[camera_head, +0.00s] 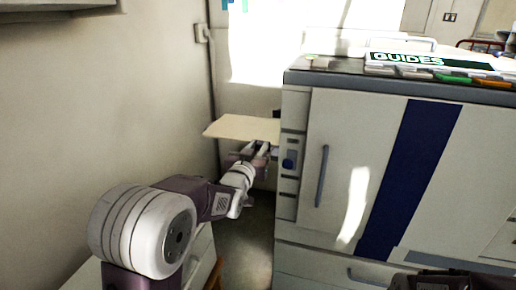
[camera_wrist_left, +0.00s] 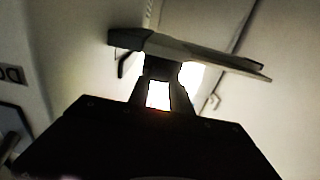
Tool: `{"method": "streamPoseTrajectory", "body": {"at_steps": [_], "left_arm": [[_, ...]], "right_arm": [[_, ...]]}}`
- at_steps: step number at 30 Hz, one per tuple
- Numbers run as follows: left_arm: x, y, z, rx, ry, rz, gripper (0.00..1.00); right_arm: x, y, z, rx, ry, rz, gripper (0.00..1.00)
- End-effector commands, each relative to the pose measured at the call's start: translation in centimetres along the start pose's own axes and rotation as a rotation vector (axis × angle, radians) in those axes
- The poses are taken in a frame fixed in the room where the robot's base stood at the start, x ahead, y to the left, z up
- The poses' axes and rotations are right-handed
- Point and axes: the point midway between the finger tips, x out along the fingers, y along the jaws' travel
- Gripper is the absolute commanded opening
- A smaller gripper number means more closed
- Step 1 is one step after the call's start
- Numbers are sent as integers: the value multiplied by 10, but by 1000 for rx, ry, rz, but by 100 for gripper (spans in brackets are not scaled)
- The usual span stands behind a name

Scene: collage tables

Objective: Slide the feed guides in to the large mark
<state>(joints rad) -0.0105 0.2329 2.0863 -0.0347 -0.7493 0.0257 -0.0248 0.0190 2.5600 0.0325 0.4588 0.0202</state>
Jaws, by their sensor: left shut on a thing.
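A flat beige feed tray (camera_head: 240,128) juts out from the left side of the large printer in the head view. In the left wrist view the tray (camera_wrist_left: 215,55) is seen edge-on, running across the top. My left gripper (camera_head: 262,148) is at the tray's near edge, beside the printer. In the left wrist view its fingers (camera_wrist_left: 161,75) are shut on a small dark part at the tray's edge, apparently a feed guide, mostly hidden between them. The large mark cannot be made out. My right gripper's fingers are not in view.
The large grey printer (camera_head: 380,150), with a dark blue stripe and a handle, fills the right side. A "GUIDES" sign (camera_head: 405,59) and several coloured tabs lie on its top. A plain wall (camera_head: 110,120) stands at the left. The floor gap between is narrow.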

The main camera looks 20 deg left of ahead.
Motion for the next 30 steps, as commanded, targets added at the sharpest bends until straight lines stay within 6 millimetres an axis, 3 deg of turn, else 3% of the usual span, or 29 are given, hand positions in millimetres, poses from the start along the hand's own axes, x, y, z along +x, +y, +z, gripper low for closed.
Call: {"method": "streamPoseTrajectory", "body": {"at_steps": [19,26,30], "left_arm": [[0,0,1,0,-3,0,0],[26,0,0,0,-4,0,0],[29,0,1,0,-3,0,0]], "right_arm": [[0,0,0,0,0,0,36],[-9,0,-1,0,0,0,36],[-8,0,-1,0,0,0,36]]}}
